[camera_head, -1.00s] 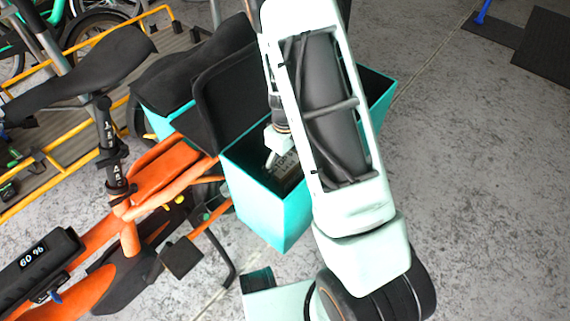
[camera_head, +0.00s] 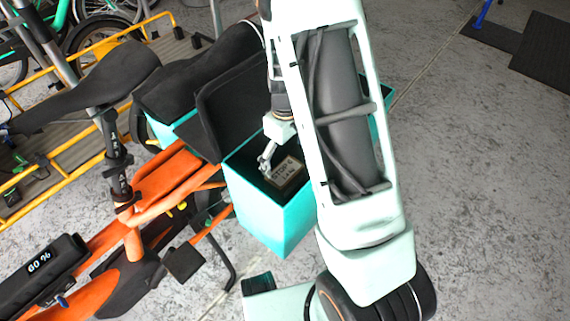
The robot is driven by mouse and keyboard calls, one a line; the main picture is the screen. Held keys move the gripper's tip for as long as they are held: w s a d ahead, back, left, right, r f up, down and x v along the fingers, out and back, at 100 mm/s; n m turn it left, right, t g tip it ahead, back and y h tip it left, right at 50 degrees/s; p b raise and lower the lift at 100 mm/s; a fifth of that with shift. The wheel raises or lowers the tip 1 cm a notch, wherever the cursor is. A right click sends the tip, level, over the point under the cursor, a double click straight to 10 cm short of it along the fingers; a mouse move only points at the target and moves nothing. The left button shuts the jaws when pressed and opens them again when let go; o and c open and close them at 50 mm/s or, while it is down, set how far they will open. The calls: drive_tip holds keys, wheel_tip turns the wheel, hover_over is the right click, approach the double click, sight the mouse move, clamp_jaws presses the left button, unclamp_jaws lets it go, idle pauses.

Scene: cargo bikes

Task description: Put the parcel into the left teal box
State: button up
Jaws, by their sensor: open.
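The parcel (camera_head: 287,172), a small brown box with a pale printed label, lies inside the near teal box (camera_head: 262,215), on its dark interior. This box hangs on the near side of the orange cargo bike. My gripper (camera_head: 264,168) is open at the mouth of that box, just left of the parcel and apparently apart from it. A second teal box (camera_head: 185,122) shows on the far side of the bike, largely hidden by black covers. My arm hides the right part of the near box.
A raised black lid (camera_head: 230,105) stands between the two boxes. The orange bike frame (camera_head: 165,185) and black saddle (camera_head: 105,75) lie to the left. A yellow-railed cargo deck (camera_head: 60,150) is behind them.

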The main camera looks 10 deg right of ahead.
wheel_tip(320, 180, up, 4)
drive_tip(key=shift+r+p, duration=0.2)
drive_tip(key=shift+p, duration=0.25)
drive_tip(key=shift+d, duration=0.1)
